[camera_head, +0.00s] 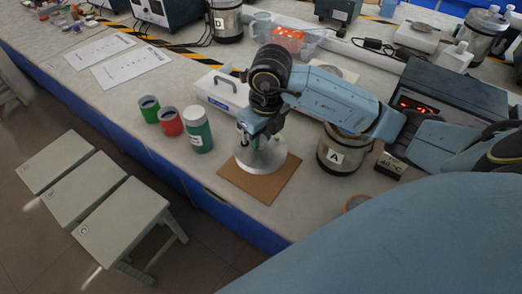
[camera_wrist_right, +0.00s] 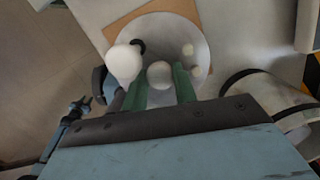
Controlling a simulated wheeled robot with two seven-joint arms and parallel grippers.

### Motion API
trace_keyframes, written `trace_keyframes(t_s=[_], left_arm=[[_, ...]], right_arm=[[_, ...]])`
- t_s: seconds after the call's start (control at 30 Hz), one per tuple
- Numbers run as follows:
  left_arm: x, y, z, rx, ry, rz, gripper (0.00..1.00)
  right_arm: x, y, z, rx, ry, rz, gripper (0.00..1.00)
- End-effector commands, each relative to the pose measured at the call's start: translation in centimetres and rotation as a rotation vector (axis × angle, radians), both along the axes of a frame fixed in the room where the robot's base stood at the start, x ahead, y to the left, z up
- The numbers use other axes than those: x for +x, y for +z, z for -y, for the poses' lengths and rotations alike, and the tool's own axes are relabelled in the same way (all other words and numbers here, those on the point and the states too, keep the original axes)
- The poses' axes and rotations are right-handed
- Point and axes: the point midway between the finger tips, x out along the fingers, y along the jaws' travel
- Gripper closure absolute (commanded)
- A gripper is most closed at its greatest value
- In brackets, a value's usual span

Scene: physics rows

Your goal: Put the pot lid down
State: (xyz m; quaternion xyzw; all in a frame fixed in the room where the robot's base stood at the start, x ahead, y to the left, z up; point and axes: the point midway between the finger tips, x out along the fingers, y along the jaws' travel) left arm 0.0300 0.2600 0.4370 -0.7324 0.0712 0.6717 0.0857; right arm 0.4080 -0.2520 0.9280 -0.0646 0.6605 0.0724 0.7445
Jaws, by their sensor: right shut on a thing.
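The pot lid (camera_head: 262,158) is a pale, shiny disc over a brown square board (camera_head: 278,188) near the table's front edge. In the wrist view the lid (camera_wrist_right: 178,35) lies below the gripper, its round knob (camera_wrist_right: 159,75) between the two green fingers. My right gripper (camera_head: 244,137) is shut on the knob from above. The lid looks level and lies over the board; I cannot tell whether it touches it. The metal pot marked A (camera_head: 335,157) stands right of the board, its top partly hidden by my arm.
A green white-capped bottle (camera_head: 199,135), a red jar (camera_head: 169,122) and a green jar (camera_head: 149,109) stand left of the board. A white case (camera_head: 220,91) is behind. A 40 °C block (camera_head: 390,166) stands right of the pot. Stools (camera_head: 120,217) stand on the floor.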

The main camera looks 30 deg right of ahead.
Motion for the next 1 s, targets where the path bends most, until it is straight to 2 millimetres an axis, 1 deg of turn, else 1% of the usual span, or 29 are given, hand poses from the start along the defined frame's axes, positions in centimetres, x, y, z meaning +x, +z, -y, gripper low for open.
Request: trace_keyframes(t_s=[0.03, 0.17, 0.23, 0.4, 0.47, 0.67, 0.8, 0.83, 0.97, 1.0], left_arm=[[0.0, -0.1, 0.0, 0.001, -0.001, 0.0, 0.64], [0.0, -0.2, -0.2, 0.002, -0.002, -0.001, 0.64], [0.0, -0.3, -0.3, 0.004, -0.002, 0.0, 0.64], [0.1, -0.6, -0.7, 0.009, -0.004, 0.001, 0.64], [0.1, -0.6, -0.9, 0.011, -0.005, 0.001, 0.64], [0.2, -0.5, -0.9, 0.012, -0.005, 0.002, 0.64], [0.2, -0.9, -1.0, 0.012, -0.005, 0.002, 0.64], [0.2, -0.8, -1.0, 0.013, -0.005, 0.002, 0.64], [0.2, -0.8, -1.0, 0.013, -0.005, 0.002, 0.64], [0.2, -0.8, -1.0, 0.013, -0.005, 0.002, 0.64]], right_arm=[[0.0, -0.6, 0.0, 0.002, 0.0, 0.0, 1.0], [0.0, -1.4, 0.0, 0.001, 0.001, 0.0, 1.0], [0.0, -2.2, 0.0, 0.001, 0.001, -0.001, 1.0], [0.0, -4.6, -0.1, 0.001, 0.003, -0.001, 1.0], [0.0, -4.9, 0.0, 0.001, 0.003, 0.001, 1.0], [0.1, -4.8, 0.0, 0.0, 0.003, 0.003, 1.0], [0.0, -5.2, 0.0, 0.0, 0.004, 0.002, 1.0], [0.0, -5.1, 0.0, 0.001, 0.004, 0.001, 0.68], [0.0, -5.1, 0.0, 0.001, 0.004, 0.001, 0.51], [0.0, -5.1, 0.0, 0.001, 0.003, 0.001, 0.5]])
